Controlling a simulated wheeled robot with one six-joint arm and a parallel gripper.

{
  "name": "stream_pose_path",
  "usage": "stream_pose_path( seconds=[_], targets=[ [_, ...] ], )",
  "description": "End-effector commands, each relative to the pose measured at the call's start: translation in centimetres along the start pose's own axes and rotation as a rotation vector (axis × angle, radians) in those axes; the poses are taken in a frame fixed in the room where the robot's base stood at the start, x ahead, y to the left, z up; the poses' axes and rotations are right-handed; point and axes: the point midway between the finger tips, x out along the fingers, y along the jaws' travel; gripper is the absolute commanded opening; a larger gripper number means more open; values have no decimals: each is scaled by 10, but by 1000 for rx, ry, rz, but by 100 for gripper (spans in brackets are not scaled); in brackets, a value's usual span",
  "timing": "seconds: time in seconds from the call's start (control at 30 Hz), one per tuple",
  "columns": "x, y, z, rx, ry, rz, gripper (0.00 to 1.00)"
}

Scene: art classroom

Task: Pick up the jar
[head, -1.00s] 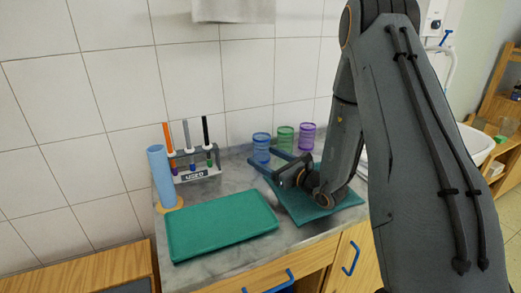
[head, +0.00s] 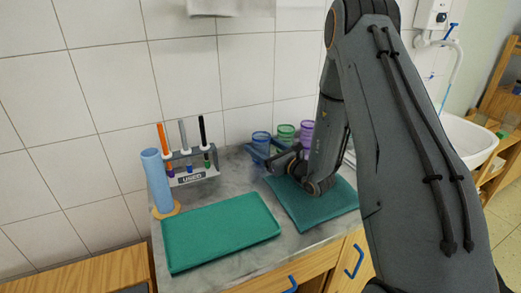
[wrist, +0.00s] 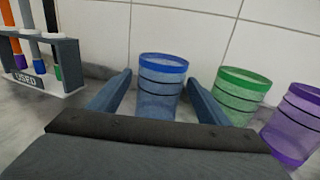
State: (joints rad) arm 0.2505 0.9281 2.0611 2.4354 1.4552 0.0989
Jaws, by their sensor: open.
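Three translucent jars stand in a row at the back of the counter. The blue jar (wrist: 160,85) stands upright between the open fingers of my gripper (wrist: 158,88) in the wrist view. I cannot tell whether either finger touches it. The green jar (wrist: 238,95) is just right of the right finger, and the purple jar (wrist: 295,122) is farther right. In the head view my gripper (head: 266,150) is at the blue jar (head: 261,139), with the green jar (head: 285,134) and the partly hidden purple jar (head: 306,132) beside it.
A marker rack labelled USED (head: 191,176) and a blue tube (head: 157,180) stand at the left. A green tray (head: 218,232) lies in front, and a second green tray (head: 318,207) lies under my arm. The tiled wall (head: 180,80) is close behind the jars.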

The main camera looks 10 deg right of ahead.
Motion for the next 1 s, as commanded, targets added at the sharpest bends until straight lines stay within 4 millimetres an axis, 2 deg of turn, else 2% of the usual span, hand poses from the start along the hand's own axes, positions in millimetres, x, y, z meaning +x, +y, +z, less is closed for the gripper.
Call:
stream_pose_path(
  seconds=[0.3, 0.6, 0.87, 1.0],
  targets=[
    [42, 2, 0, -1, 0, 5, 71],
    [47, 2, -1, 0, 1, 5, 71],
    [47, 2, -1, 0, 1, 5, 27],
    [47, 2, -1, 0, 0, 5, 26]
  ],
)
